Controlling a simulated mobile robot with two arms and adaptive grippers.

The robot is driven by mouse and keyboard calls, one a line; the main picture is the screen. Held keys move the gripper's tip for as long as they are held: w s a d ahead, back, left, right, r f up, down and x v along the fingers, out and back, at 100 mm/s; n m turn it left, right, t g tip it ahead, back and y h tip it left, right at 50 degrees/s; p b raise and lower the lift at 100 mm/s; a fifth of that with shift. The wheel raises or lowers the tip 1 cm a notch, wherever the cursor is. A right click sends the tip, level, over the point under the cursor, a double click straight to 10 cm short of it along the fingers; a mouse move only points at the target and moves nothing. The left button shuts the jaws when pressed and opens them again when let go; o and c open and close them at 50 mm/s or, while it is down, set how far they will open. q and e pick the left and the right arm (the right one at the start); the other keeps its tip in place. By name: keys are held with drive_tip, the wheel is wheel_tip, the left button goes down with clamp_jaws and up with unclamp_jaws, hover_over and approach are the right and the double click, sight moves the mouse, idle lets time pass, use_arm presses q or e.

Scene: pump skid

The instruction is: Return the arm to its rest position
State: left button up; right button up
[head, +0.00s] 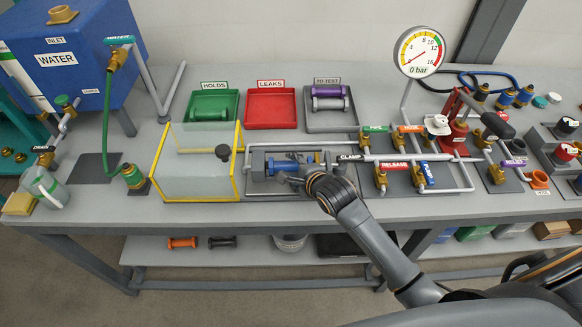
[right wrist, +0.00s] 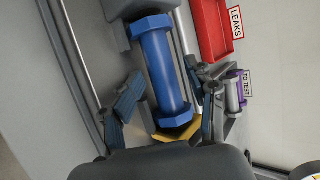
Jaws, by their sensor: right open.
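My right gripper (head: 292,178) is at the clamp fixture (head: 258,167) in the middle of the bench, its arm reaching in from the lower right. In the right wrist view its two fingers (right wrist: 165,98) are spread, one on each side of a blue hex-ended cylinder (right wrist: 165,65). The fingers look apart from the cylinder, though contact at the far side is hard to judge. The blue cylinder (head: 282,164) lies in the fixture in the head view, partly hidden by the gripper. My left gripper is not in view.
A clear guard box with yellow edges (head: 239,180) stands open just left of the fixture. Green (head: 192,118), red (head: 271,110) and grey (head: 330,125) trays lie behind. Pipes, valves and a gauge (head: 419,52) stand to the right. A blue water tank (head: 85,60) is far left.

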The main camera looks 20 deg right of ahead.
drive_tip(key=v, duration=0.6)
drive_tip(key=shift+s+r, duration=0.2)
drive_tip(key=shift+s, duration=0.1)
drive_tip(key=shift+s+f, duration=0.1)
drive_tip(key=shift+s, duration=0.15)
drive_tip(key=s+d+f+n+g+h, duration=0.15)
drive_tip(key=s+n+g, duration=0.25)
drive_tip(key=s+n, duration=0.7)
drive_tip(key=s+d+f+n+g+h, duration=0.15)
drive_tip(key=s+n+g, duration=0.25)
drive_tip(key=s+n, duration=0.7)
drive_tip(key=s+f+m+g+y, duration=0.1)
drive_tip(key=s+f, duration=0.1)
drive_tip(key=f, duration=1.2)
drive_tip(key=s+f, duration=0.2)
drive_tip(key=f, duration=1.2)
drive_tip(key=s+d+f+g+b, duration=0.1)
drive_tip(key=s+d+f, duration=0.1)
drive_tip(key=s+f, duration=1.4)
drive_tip(key=shift+s+d+f+b, duration=0.2)
drive_tip(key=shift+s+f+b, duration=0.1)
drive_tip(key=shift+f, duration=0.05)
